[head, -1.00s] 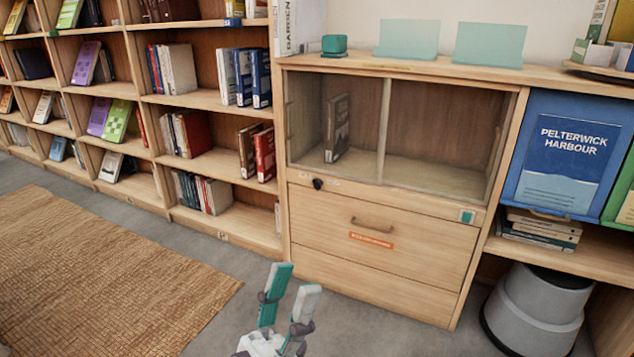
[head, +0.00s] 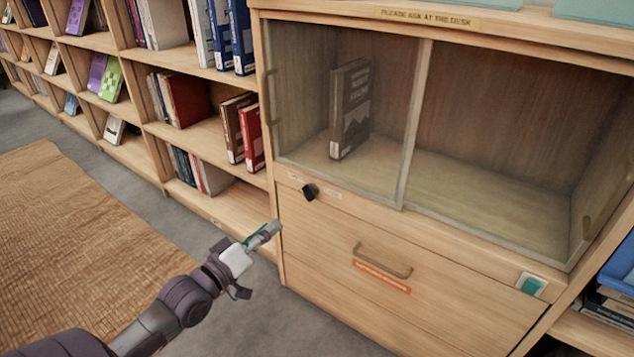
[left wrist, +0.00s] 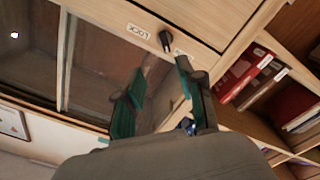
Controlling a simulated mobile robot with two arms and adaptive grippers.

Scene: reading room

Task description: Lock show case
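The show case (head: 262,100) has glass doors over a wooden panel and drawer, with one dark book (head: 351,108) standing behind the left pane. A black knob (head: 310,192) sits on the panel below the left pane, between two small white labels. It also shows in the left wrist view (left wrist: 166,40), beside a label reading LOCK (left wrist: 138,29) upside down. My left gripper (head: 268,233) is in front of the case's left edge, lower than the knob and left of it. Its two teal-padded fingers (left wrist: 160,85) are apart and empty, pointing toward the knob without touching it. My right gripper is not in view.
A drawer handle (head: 382,262) sticks out below the knob, above an orange label. Bookshelves (head: 213,143) with several books adjoin the case on the left. A woven rug (head: 80,255) lies on the floor at left. A teal-and-white tag (head: 531,284) is at lower right.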

